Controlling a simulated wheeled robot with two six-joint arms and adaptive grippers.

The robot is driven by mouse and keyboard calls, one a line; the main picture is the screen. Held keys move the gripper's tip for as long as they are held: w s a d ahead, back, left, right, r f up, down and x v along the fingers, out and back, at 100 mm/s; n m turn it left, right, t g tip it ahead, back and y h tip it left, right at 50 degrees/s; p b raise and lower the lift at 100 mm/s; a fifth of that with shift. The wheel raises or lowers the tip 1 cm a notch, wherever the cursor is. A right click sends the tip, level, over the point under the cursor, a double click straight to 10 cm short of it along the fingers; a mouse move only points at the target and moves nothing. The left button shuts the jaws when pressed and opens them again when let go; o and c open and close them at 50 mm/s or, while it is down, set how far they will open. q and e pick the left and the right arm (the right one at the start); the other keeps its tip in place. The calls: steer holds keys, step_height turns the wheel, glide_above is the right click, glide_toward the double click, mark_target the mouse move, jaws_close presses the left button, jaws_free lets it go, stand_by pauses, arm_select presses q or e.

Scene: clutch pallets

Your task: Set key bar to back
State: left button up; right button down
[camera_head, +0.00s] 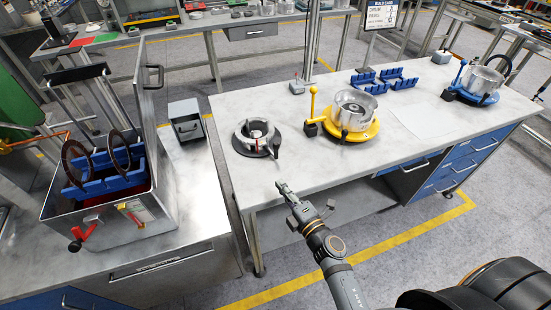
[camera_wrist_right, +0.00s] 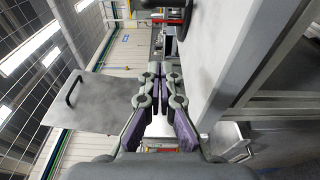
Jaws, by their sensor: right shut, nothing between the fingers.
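I cannot tell for sure which part is the key bar. A small black lever (camera_head: 276,143) stands at the right side of the round metal fixture (camera_head: 256,136) on the near left part of the grey workbench (camera_head: 330,172). A yellow upright handle with a ball top (camera_head: 312,103) stands at the left of the yellow round fixture (camera_head: 361,128). My right gripper (camera_head: 281,187) is shut and empty, in front of the bench's near edge, below the metal fixture and apart from it. Its closed fingers also show in the right wrist view (camera_wrist_right: 157,72). My left gripper is out of view.
An open metal case (camera_head: 150,208) with blue racks and dark rings stands on the left bench. A blue round fixture (camera_head: 478,92) and blue holders (camera_head: 404,83) sit farther right. A pale sheet (camera_head: 415,121) lies on the bench. A floor gap separates the benches.

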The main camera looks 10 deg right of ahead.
steer(key=p+x, duration=0.1)
steer(key=x, duration=0.9)
steer(key=w+d, duration=0.1)
steer(key=d, duration=0.2)
steer(key=shift+w, duration=0.4)
steer(key=shift+w+d, duration=0.15)
steer(key=shift+d, duration=0.15)
steer(key=shift+a, duration=0.1)
steer(key=shift+d, duration=0.25)
